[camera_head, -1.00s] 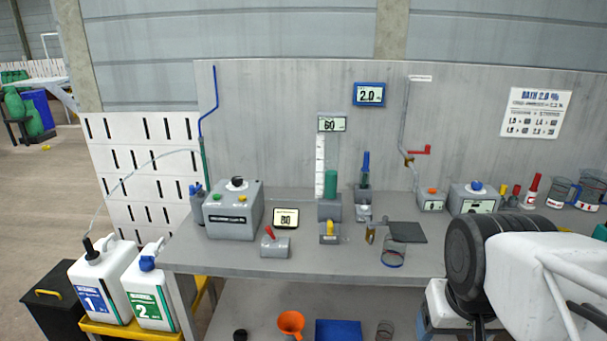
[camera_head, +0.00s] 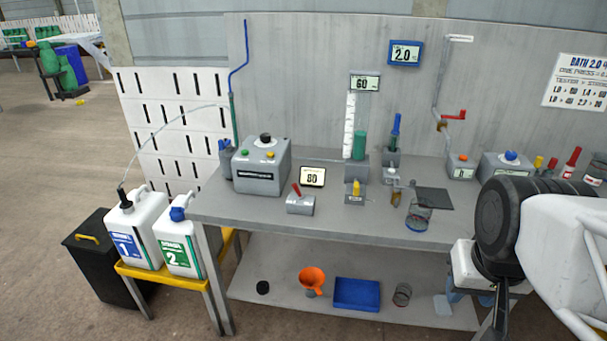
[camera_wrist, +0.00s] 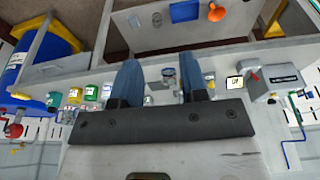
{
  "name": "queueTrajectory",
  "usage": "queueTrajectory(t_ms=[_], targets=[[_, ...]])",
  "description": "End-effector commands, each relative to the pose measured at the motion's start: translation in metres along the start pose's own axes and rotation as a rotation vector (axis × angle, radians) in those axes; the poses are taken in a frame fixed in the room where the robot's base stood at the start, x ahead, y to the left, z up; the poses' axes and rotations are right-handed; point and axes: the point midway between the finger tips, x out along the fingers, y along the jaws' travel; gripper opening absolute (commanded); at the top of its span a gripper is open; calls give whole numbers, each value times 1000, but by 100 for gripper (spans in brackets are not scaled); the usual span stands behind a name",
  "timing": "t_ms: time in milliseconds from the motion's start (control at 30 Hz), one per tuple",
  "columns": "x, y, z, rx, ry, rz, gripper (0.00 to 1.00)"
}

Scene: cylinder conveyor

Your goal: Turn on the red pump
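No part is readably marked as a red pump. A grey box (camera_head: 262,172) with a black knob and coloured buttons stands on the bench's left side. A small grey block with a red lever (camera_head: 297,189) sits in front of it, left of a display reading 80 (camera_head: 312,177). A red handle (camera_head: 453,114) is on the wall pipe. A small grey box with an orange button (camera_head: 461,167) stands below it. My gripper (camera_wrist: 160,72) is open, with nothing between its blue fingers; the grey box (camera_wrist: 278,76) shows right of it in the wrist view.
The bench (camera_head: 340,218) also holds a green-filled cylinder (camera_head: 359,146), a glass beaker (camera_head: 419,216) and red-topped bottles at right. Below are an orange funnel (camera_head: 312,278) and a blue tray (camera_head: 357,294). White canisters (camera_head: 136,232) stand left. My arm covers the right front.

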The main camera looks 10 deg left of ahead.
Motion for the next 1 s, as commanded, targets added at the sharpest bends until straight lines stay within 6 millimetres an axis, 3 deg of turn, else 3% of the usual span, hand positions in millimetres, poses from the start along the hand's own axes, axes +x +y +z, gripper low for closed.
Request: queueTrajectory(t_ms=[33,233,267,1000], targets=[[1,-2,-3,1,4,-4,32],[6,-15,-27,21,53,-40,1],[8,-18,-33,27,65,-48,0],[51,-139,-212,305,437,-326,0]])
